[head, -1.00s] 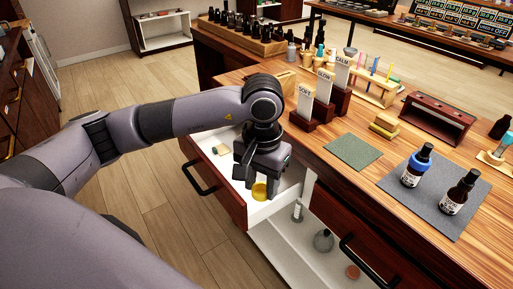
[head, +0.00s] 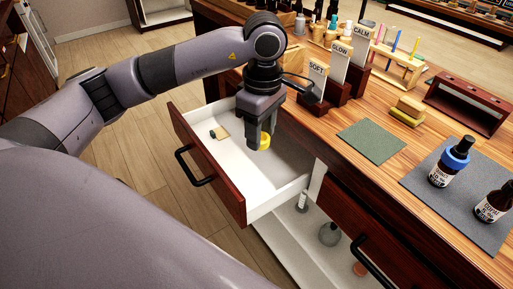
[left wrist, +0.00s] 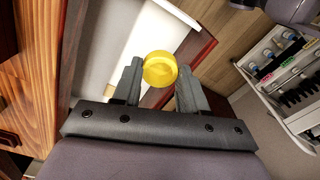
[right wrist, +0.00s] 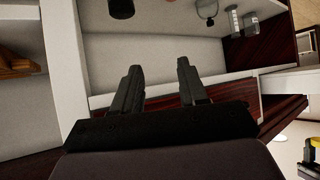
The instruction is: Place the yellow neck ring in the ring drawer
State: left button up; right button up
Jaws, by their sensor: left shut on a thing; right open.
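The yellow neck ring (head: 266,140) is between the fingers of my left gripper (head: 259,137), which is shut on it. The ring also shows between the fingertips in the left wrist view (left wrist: 160,69). The open drawer (head: 217,173) has a dark red front, a black handle and a white inside. In the head view the ring and fingertips appear over its inside; their exact height above the drawer floor is hard to tell. My right gripper (right wrist: 158,67) is open and empty in the right wrist view, in front of a pale shelf space.
A small beige block (head: 221,132) with a dark piece beside it lies at the drawer's left end. The drawer floor to the right is clear. The wooden counter (head: 330,120) borders the drawer and carries sign stands, a green mat (head: 371,141) and bottles. A lower compartment (head: 285,238) stands open.

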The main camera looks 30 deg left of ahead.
aim_at(247, 179)
pick_arm(q)
jog(key=n, duration=0.3)
jog(key=a+n+b, duration=0.1)
jog(key=n, duration=0.2)
jog(key=w+n+b, duration=0.1)
jog(key=n, duration=0.3)
jog(key=shift+w+a, duration=0.1)
jog(key=shift+a, duration=0.3)
jog(key=w+a+n+b, duration=0.1)
jog(key=a+n+b, duration=0.15)
jog(key=n, duration=1.15)
jog(key=w+a+n+b, duration=0.15)
jog(key=n+b, duration=0.25)
jog(key=n, duration=0.9)
jog(key=f+b, duration=0.1)
jog(key=f, duration=0.5)
jog(key=f+b, duration=0.1)
jog(key=f, duration=0.5)
jog(key=f+b, duration=0.1)
jog(key=f, duration=0.6)
jog(key=shift+s+a+f, duration=0.1)
jog(key=shift+s, duration=0.3)
jog(key=shift+f, duration=0.1)
